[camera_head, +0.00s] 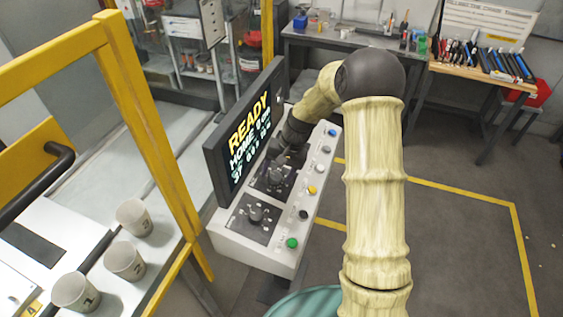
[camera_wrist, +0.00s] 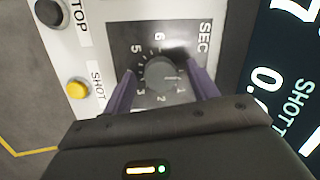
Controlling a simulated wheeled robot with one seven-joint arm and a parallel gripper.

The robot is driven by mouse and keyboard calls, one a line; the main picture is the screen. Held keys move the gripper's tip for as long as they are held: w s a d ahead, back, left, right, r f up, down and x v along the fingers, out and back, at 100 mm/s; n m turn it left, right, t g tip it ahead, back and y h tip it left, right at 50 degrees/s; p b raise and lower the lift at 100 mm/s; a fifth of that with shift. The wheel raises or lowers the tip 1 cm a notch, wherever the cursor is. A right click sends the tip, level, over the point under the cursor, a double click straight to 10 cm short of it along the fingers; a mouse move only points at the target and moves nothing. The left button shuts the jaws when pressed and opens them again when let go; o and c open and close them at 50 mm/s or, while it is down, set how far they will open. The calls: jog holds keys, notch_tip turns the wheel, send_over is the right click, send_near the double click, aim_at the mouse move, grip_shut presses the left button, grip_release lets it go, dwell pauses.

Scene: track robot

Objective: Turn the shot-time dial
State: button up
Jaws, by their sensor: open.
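The shot-time dial (camera_wrist: 162,76) is a round grey knob with numbers around it and "SEC" printed on its dark plate. In the wrist view it sits between the two purple fingers of my gripper (camera_wrist: 161,88). The fingers stand open, one on each side of the knob; I cannot tell whether either touches it. In the head view the dial (camera_head: 276,175) is on the upper of two dark plates on the grey console (camera_head: 252,256), and my gripper is at its far side, partly hidden by my arm.
A screen (camera_head: 243,135) reading "READY" stands along the console's left side. A second dial (camera_head: 256,214) is nearer. Coloured buttons, including a yellow button (camera_wrist: 77,89) and a green button (camera_head: 292,243), line the right edge. Paper cups (camera_head: 125,260) stand behind a yellow frame (camera_head: 150,130).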

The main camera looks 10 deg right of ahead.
jog(key=b+v, duration=0.3)
jog(key=v, duration=1.4)
jog(key=shift+r, duration=0.15)
jog(key=shift+d, duration=0.1)
jog(key=s+f+n+t+h, duration=0.1)
jog(key=s+f, duration=0.3)
jog(key=s, duration=0.6)
jog(key=s+f+n+t+h, duration=0.1)
jog(key=s+f, duration=0.4)
jog(key=s, duration=0.6)
jog(key=shift+n+t+h, duration=0.4)
jog(key=shift+n+h, duration=0.3)
jog(key=shift+h, duration=0.2)
